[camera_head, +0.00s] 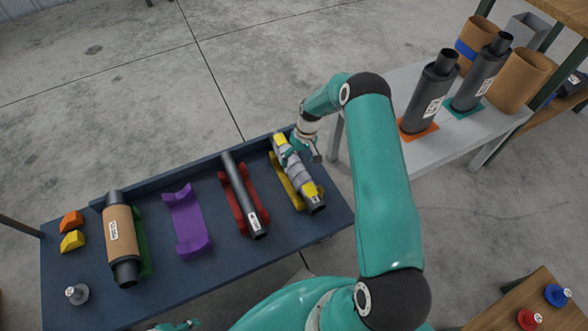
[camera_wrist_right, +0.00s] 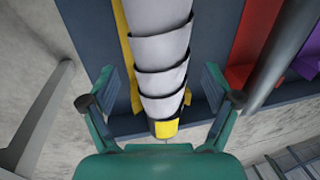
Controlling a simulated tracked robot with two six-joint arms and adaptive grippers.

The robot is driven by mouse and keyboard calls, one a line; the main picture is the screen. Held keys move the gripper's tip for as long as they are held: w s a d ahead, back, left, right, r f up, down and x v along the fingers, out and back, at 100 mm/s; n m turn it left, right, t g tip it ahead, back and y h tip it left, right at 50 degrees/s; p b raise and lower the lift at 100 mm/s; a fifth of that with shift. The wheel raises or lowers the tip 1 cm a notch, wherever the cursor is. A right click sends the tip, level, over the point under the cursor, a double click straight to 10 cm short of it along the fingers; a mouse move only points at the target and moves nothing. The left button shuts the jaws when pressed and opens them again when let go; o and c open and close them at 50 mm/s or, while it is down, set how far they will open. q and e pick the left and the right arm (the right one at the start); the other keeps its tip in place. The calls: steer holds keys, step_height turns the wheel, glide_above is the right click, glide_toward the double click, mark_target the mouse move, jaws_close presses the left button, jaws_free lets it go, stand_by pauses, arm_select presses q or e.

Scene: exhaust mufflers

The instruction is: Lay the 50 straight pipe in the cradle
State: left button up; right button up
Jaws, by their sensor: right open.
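A dark straight pipe (camera_head: 244,195) with a white label lies in the red cradle (camera_head: 233,198); the label is too small to read. A grey ribbed pipe with yellow ends (camera_head: 297,174) lies in the yellow cradle (camera_head: 289,186) to its right. My right gripper (camera_head: 294,152) is at this ribbed pipe. In the right wrist view my right gripper (camera_wrist_right: 158,85) is open, with its fingers on either side of the ribbed pipe (camera_wrist_right: 161,50), not closed on it. At the bottom edge of the head view a small teal part, seemingly my left gripper (camera_head: 176,326), barely shows.
The purple cradle (camera_head: 188,222) is empty. A brown-wrapped muffler (camera_head: 121,237) lies at the green cradle (camera_head: 143,245). Orange (camera_head: 70,221) and yellow (camera_head: 72,241) blocks sit at the dark table's left. Two dark mufflers (camera_head: 430,98) (camera_head: 481,76) stand on the grey table at right.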

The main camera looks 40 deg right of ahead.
mark_target(296, 164)
steer(key=f, duration=0.2)
steer(key=a+f+b, duration=0.1)
steer(key=f, duration=0.1)
steer(key=shift+f, duration=0.1)
steer(key=c, duration=1.6)
arm_select(q)
steer(key=shift+f, duration=0.6)
arm_select(e)
steer(key=shift+c, duration=0.2)
